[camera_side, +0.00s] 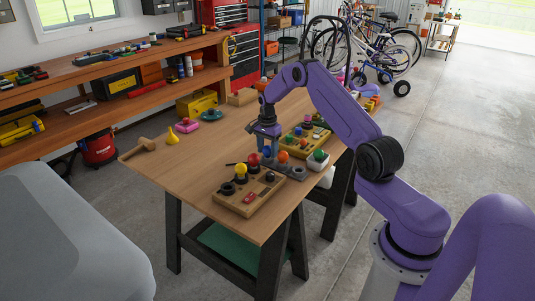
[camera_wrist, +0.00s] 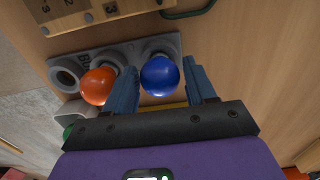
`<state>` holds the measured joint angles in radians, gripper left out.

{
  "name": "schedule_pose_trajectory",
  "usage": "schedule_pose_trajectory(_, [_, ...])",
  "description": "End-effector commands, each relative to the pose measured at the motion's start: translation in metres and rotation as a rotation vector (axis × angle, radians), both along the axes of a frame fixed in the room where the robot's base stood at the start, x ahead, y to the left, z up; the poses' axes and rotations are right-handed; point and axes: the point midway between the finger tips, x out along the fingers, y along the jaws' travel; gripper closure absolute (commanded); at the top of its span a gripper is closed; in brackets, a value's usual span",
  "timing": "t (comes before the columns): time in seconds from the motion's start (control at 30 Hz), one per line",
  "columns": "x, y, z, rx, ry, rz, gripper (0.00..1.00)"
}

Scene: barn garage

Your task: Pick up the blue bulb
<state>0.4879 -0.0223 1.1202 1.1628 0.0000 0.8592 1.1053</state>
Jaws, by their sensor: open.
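The blue bulb (camera_wrist: 160,76) stands in the end socket of a grey holder (camera_wrist: 118,50) in the wrist view. My gripper (camera_wrist: 163,88) is open, with one blue-grey finger on each side of the bulb. Whether the fingers touch it cannot be told. An orange bulb (camera_wrist: 98,86) sits in the socket beside it, close to the left finger. In the side view my gripper (camera_side: 265,143) points down at the table, and the blue bulb (camera_side: 267,153) shows only in part beneath it. The orange bulb (camera_side: 283,157) also shows there.
A wooden board (camera_side: 230,201) with red and yellow bulbs stands in front of the grey holder. Another board with coloured parts (camera_side: 296,150) lies behind, and a white box with a green top (camera_side: 318,163) is at right. The table's left half (camera_side: 175,165) is mostly clear.

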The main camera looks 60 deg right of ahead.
Motion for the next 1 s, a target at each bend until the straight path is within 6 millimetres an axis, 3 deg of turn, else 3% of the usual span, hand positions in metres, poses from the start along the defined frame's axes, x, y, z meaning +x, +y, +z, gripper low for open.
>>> schedule_pose_trajectory(0.33, [0.0, 0.0, -0.008, -0.001, -0.001, 0.0, 0.45])
schedule_pose_trajectory(0.47, [0.0, 0.0, -0.008, 0.0, -0.001, 0.0, 0.86])
schedule_pose_trajectory(0.83, [0.0, 0.0, -0.005, -0.001, -0.001, 0.0, 0.86])
schedule_pose_trajectory(1.0, [0.001, -0.001, 0.007, -0.001, -0.003, 0.0, 0.86])
